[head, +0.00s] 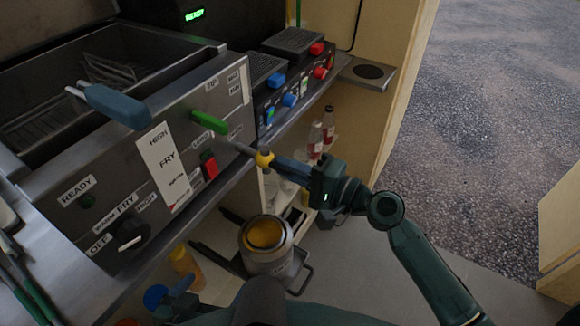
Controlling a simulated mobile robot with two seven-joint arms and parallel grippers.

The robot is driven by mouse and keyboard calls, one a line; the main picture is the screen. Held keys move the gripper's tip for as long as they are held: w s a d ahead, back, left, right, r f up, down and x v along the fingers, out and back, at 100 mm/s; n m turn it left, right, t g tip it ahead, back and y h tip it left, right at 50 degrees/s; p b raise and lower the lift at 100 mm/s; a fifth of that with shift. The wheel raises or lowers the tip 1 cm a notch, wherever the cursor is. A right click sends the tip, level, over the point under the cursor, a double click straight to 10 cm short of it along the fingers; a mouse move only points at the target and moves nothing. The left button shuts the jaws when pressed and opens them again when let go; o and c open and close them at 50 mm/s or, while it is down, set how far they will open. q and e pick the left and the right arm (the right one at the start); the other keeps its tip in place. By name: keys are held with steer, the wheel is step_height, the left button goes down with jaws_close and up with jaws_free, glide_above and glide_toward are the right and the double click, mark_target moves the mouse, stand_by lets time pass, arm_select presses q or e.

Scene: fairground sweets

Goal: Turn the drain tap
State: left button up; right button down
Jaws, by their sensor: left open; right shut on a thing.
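The drain tap shows as a thin metal rod with a yellow end (264,160), sticking out from the right part of the fryer's front panel (130,190). My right gripper (275,163) reaches in from the right and is shut on the yellow end. Its fingers partly hide the grip. My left gripper (168,291) is low at the bottom left, below the fryer counter, open and apart from the tap. A metal can (267,266) with a yellow inside stands below the tap.
The panel carries a green lever (210,122), a red switch (210,168) and a dark knob (122,244). A blue basket handle (118,106) juts over the fryer's front. Bottles (315,138) stand on a shelf behind my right gripper. Open floor lies right of the can.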

steer(key=shift+r, duration=0.1)
steer(key=c, duration=1.5)
jaws_free()
steer(key=b+v, duration=0.3)
steer(key=v, duration=1)
steer(key=shift+d, duration=0.1)
